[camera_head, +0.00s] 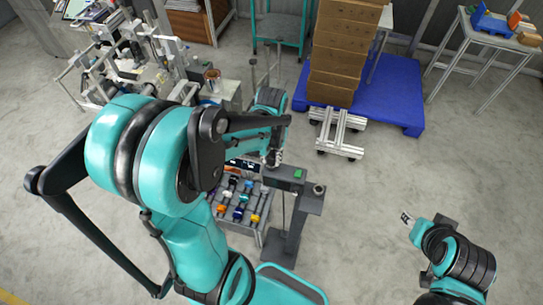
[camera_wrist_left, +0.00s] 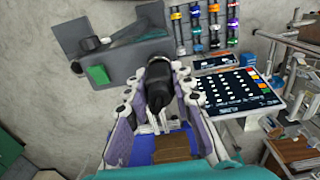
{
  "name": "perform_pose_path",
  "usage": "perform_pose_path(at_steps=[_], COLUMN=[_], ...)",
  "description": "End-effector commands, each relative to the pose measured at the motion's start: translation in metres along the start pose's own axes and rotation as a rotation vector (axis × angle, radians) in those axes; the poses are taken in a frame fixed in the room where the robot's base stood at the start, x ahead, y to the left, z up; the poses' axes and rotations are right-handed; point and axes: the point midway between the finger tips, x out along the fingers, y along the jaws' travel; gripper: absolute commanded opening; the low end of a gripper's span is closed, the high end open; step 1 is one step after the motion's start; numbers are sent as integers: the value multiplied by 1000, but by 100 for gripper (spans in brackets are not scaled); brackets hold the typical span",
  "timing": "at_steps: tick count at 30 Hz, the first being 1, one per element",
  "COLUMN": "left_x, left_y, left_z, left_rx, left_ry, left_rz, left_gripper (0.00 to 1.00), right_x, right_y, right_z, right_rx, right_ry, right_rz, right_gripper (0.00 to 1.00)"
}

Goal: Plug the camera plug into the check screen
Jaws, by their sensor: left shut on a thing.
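My left gripper (camera_head: 274,157) is at the back edge of a dark grey stand, its fingers partly hidden by my arm in the head view. In the left wrist view the gripper (camera_wrist_left: 160,105) is shut on a black plug-like piece (camera_wrist_left: 157,82), taken as the camera plug, between its purple-padded fingers. A dark grey box with a green patch (camera_head: 299,174), possibly the check screen, stands beside the gripper; the green patch (camera_wrist_left: 97,75) also shows in the left wrist view. Whether the plug touches it cannot be told. My right gripper (camera_head: 407,218) is over bare floor, small in view.
A rack of coloured pieces (camera_head: 240,198) stands left of the grey stand. A dark panel with white marks (camera_wrist_left: 235,90) lies near it. Stacked brown boxes (camera_head: 340,50) sit on a blue pallet (camera_head: 400,100) at the back.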

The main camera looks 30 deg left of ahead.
Motion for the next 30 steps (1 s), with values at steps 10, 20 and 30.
perform_pose_path(at_steps=[10,20,30], left_x=[4,-10,-79], left_y=[0,0,0], left_z=[0,0,0], left_rx=[0,0,0], left_ry=[0,0,0], left_rz=[0,0,0], left_gripper=[47,47,47], right_x=[3,3,3], right_y=[0,0,0], right_z=[2,2,2], right_rx=[0,0,0], right_ry=[0,0,0], right_rz=[0,0,0], right_gripper=[40,40,40])
